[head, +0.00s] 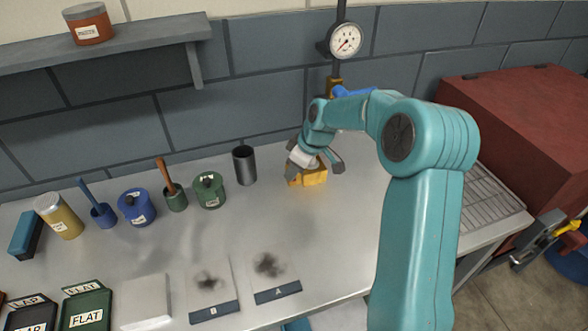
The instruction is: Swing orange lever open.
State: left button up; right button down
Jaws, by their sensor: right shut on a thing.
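My right arm reaches in from the right over the grey counter. Its gripper (315,166) points down at the back of the counter and is shut on a yellow-orange piece (312,178). The piece sits at counter level, and the fingers and wrist cover its top and back. Whether this piece is the orange lever or bears it, I cannot tell. A small orange-brown part (335,82) shows on the pipe below the gauge, with a blue part (352,91) beside it, partly behind my arm. My left gripper is not in view.
A dark cup (244,165) stands left of the gripper, beside a green pot (209,190). A gauge (345,40) hangs on the pipe above. A red cabinet (525,120) and wire rack (490,200) are at right. The counter's middle is clear.

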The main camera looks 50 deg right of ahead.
jog(key=c, duration=1)
grip_release()
jog(key=shift+o, duration=0.2)
jog(key=b+v, duration=0.1)
jog(key=v, duration=1.5)
jog(key=shift+s, duration=0.15)
